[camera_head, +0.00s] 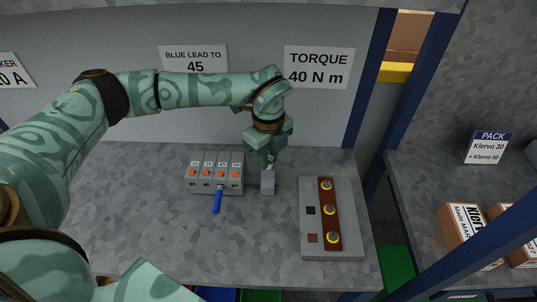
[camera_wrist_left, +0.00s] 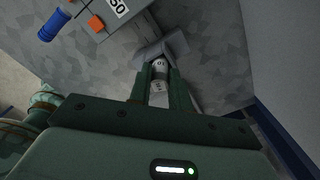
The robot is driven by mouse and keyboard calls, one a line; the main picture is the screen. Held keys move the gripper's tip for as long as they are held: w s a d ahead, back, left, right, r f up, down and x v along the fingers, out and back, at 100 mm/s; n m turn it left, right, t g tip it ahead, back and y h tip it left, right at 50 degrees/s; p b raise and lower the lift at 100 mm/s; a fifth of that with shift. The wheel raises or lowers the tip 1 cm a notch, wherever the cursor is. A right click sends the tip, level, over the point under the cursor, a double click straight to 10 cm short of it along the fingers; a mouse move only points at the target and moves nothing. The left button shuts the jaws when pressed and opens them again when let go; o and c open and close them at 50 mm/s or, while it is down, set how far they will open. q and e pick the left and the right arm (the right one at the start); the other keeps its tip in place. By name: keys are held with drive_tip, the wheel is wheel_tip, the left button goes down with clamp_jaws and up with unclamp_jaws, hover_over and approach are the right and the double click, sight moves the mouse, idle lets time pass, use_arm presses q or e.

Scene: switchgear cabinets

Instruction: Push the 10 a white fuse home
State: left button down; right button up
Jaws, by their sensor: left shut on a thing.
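My left gripper (camera_head: 268,158) is shut on the white fuse (camera_wrist_left: 160,70). In the left wrist view the fuse lies between the two fingers (camera_wrist_left: 161,84), with dark marking on its end, too small to read surely. A small grey holder (camera_head: 267,184) stands on the bench just below the gripper. In the left wrist view the holder (camera_wrist_left: 175,44) is right at the fuse's far end. I cannot tell how deep the fuse sits in it. My right gripper is not in view.
Left of the holder is a grey block (camera_head: 215,188) with several orange switches and a blue-handled tool (camera_head: 217,201). Right of it is a grey plate (camera_head: 312,247) with a brown strip and three yellow-ringed studs. Bench in front is clear. A blue post (camera_head: 371,80) rises at the right.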

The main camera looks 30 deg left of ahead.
use_arm(q)
drive_tip(key=shift+s+f, duration=0.1)
drive_tip(key=shift+f, duration=0.35)
drive_tip(key=c, duration=1.2)
unclamp_jaws()
drive_tip(key=shift+r, duration=0.1)
drive_tip(key=shift+r+p, duration=0.65)
drive_tip(key=shift+p, duration=0.05)
drive_tip(key=shift+c, duration=0.4)
clamp_jaws()
